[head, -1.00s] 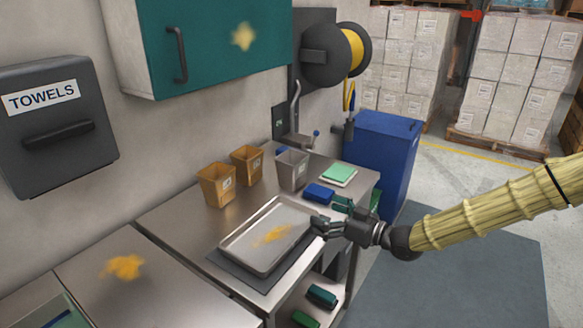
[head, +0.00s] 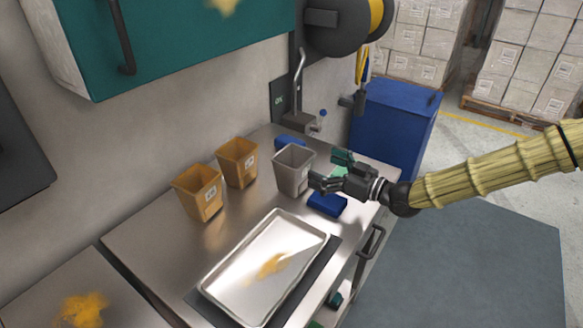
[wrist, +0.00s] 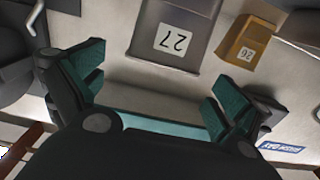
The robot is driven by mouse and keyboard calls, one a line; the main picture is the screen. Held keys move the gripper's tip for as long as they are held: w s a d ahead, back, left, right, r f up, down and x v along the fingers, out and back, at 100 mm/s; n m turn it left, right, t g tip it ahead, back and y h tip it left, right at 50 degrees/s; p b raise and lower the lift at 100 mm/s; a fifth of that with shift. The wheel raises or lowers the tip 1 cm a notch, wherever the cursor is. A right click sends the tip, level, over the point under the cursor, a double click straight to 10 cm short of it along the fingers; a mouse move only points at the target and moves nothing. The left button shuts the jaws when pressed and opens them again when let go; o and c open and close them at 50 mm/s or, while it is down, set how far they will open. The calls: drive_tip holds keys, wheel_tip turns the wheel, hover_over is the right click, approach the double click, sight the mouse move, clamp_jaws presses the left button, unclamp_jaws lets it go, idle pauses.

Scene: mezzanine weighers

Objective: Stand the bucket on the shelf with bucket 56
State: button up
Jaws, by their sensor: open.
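A grey bucket (head: 291,172) stands upright at the back of the steel bench. In the wrist view the grey bucket (wrist: 177,32) fills the top middle, and its upside-down label seems to read 27. Two tan buckets, a nearer one (head: 198,193) and a farther one (head: 238,163), stand left of it by the wall. One tan bucket (wrist: 245,43) shows in the wrist view with a small label I cannot read surely. My gripper (head: 326,168) is open and empty, close to the grey bucket's right side; contact is unclear. I cannot identify a shelf with bucket 56.
A metal tray (head: 217,287) with a yellow smear lies on the bench front. A blue block (head: 327,203) sits below my gripper. A tap (head: 302,121) is behind the grey bucket. A teal wall cabinet (head: 170,45) hangs above left. A blue bin (head: 395,125) stands beyond the bench.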

sight(308, 161)
drive_tip(key=p+x, duration=0.1)
drive_tip(key=x, duration=0.4)
drive_tip(key=shift+w+f+p, duration=0.1)
drive_tip(key=shift+f+p, duration=0.05)
drive_tip(key=shift+p, duration=0.15)
drive_tip(key=shift+a, duration=0.3)
drive_tip(key=shift+p+x, duration=0.65)
drive_tip(key=shift+x, duration=0.6)
drive_tip(key=shift+w+a, duration=0.1)
drive_tip(key=shift+a, duration=0.1)
drive_tip(key=shift+c, duration=0.2)
drive_tip(key=c, duration=1.7)
